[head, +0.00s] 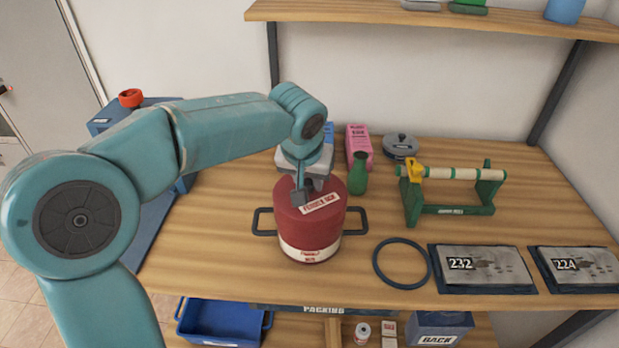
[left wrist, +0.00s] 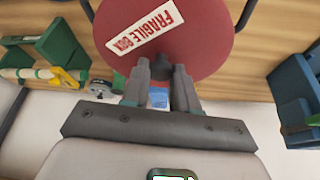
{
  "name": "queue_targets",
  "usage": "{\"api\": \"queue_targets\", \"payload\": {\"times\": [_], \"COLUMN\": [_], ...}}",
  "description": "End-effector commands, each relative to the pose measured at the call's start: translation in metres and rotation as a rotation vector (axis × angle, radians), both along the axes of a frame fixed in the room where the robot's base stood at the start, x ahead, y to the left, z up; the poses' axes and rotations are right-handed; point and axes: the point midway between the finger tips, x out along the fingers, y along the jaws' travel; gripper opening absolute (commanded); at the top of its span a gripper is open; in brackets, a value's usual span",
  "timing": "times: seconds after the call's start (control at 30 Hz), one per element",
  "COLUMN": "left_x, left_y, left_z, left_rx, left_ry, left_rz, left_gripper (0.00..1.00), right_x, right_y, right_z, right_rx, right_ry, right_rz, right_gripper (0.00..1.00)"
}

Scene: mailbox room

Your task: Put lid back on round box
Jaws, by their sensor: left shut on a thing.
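The red round box (head: 310,248) stands on the wooden table with dark handles at its sides and a white label low on its front. Its red lid (head: 325,225), with a "FRAGILE BOX" label, is over the box top; I cannot tell whether it is fully seated. My left gripper (head: 304,197) comes from above and is shut on the lid's dark knob. In the left wrist view, the gripper (left wrist: 163,72) closes on the knob near the edge of the visible red lid (left wrist: 195,25). The inside of the box is hidden. My right gripper is not in view.
A green bottle (head: 358,175), pink carton (head: 360,143) and grey pot (head: 400,146) stand behind. A green roll stand (head: 450,210), black ring (head: 376,264) and two numbered panels (head: 482,268) are to the right. A blue bin (head: 222,322) is below.

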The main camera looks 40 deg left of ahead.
Motion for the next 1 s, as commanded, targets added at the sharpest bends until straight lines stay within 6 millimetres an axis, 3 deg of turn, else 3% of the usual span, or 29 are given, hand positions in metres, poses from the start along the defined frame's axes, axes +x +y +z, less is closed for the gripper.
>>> {"api": "queue_targets", "payload": {"times": [0.23,0.27,0.3,0.33,0.53,0.63,1.0], "left_x": [0.0001,0.0001,0.0000,0.0000,0.0000,0.0000,0.0000], "left_y": [0.0000,0.0000,0.0000,0.0000,0.0000,0.0000,0.0000], "left_z": [0.0006,0.0006,0.0004,0.0004,0.0003,0.0001,0.0031], "left_rx": [0.000,0.000,0.000,0.000,0.000,0.000,0.000], "left_ry": [-0.001,-0.001,-0.001,-0.001,0.000,0.000,0.000], "left_rz": [0.000,0.000,0.000,0.000,0.000,0.000,0.000], "left_gripper": [0.00,0.38,0.51,0.58,0.58,0.83,0.83], "right_x": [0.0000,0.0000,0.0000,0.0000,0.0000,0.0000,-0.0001], "right_y": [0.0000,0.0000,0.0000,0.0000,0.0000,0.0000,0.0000], "right_z": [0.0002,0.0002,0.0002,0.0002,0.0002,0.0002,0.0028], "right_rx": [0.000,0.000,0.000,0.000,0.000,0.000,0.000], "right_ry": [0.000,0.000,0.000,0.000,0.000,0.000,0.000], "right_rz": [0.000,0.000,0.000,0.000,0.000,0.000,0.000], "right_gripper": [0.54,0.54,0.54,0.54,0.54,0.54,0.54]}}
